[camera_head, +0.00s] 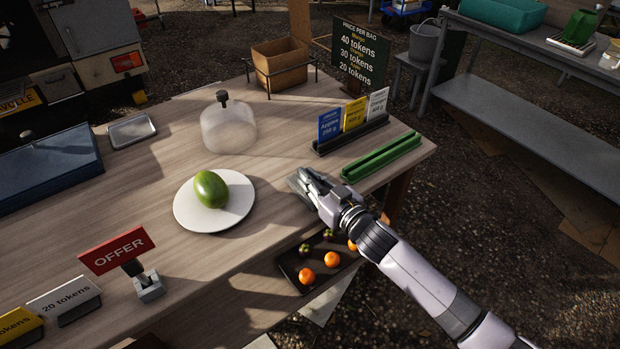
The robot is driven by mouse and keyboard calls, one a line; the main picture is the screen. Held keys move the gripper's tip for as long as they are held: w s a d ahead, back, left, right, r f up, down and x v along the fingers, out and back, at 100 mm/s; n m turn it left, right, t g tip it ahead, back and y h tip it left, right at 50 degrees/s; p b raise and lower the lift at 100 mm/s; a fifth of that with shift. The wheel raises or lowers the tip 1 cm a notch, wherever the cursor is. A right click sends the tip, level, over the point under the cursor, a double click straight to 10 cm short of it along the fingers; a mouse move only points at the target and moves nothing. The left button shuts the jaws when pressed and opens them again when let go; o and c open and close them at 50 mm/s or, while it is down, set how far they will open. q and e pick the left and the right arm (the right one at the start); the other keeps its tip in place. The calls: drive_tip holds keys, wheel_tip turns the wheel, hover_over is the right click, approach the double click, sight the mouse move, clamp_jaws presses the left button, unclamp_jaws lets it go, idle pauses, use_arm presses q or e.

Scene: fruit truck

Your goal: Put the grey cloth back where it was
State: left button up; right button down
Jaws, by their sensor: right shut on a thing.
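My right gripper (300,184) reaches in from the lower right and is over the wooden table near its front edge, to the right of the white plate. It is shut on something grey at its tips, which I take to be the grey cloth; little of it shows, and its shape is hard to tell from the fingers. My left gripper is out of view.
A green fruit (211,189) lies on the white plate (238,212). A clear dome (228,130) stands behind it. A green bar-shaped item (382,157) and a card holder (350,138) are right of the gripper. A dark fruit tray (290,268) sits below the edge.

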drive_tip(key=shift+r, duration=0.1)
drive_tip(key=c, duration=1.6)
unclamp_jaws()
